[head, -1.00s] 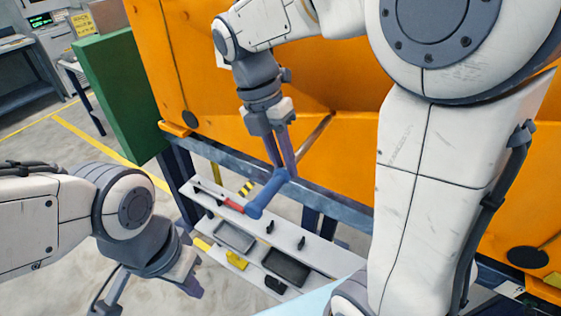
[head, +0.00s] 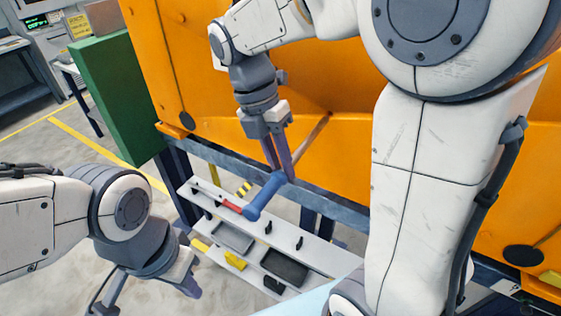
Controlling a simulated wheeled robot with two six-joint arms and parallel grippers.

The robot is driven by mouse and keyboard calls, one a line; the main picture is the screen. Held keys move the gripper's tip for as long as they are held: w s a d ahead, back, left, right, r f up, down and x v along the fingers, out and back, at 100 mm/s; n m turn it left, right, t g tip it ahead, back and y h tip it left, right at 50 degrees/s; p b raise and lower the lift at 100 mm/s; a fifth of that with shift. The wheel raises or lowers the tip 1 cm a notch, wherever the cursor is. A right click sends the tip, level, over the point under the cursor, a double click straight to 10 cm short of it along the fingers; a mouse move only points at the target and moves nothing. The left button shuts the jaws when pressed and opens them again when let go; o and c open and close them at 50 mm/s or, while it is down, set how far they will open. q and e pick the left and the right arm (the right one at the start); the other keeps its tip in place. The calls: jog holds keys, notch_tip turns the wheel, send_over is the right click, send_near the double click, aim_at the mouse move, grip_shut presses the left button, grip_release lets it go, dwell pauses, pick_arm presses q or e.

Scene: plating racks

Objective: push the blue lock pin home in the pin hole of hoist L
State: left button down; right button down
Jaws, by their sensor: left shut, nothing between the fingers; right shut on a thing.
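The blue lock pin (head: 264,197) is held in my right gripper (head: 283,172), whose fingers point down and are shut on its upper end. The pin is tilted, with its wider round end toward the lower left. It appears in front of the blue-grey rail and over the white shelf; I cannot tell its exact depth. My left gripper (head: 150,292) is at the lower left, partly cut by the frame edge, shut and empty. I cannot make out hoist L or its pin hole.
A large orange panel (head: 200,60) fills the back, above a blue-grey rail (head: 225,161). A green panel (head: 115,100) stands left.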

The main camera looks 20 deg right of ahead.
aim_at(312, 132)
jog(key=shift+p, duration=0.6)
dwell(0.8)
jog(key=shift+w+d+p, duration=0.55)
jog(key=shift+w+d, duration=0.35)
jog(key=shift+d, duration=0.3)
jog(key=shift+w+d+p, duration=0.5)
jog(key=shift+w+d, duration=0.4)
jog(key=shift+d, duration=0.25)
dwell(0.4)
jog(key=shift+w+d, duration=1.05)
jog(key=shift+d, duration=0.3)
jog(key=shift+w+d, duration=1.05)
jog(key=shift+d, duration=0.25)
jog(key=c, duration=0.7)
grip_release()
jog(key=shift+w+r, duration=0.15)
jog(key=shift+r, duration=0.1)
jog(key=b+v, duration=0.2)
jog(key=v, duration=0.8)
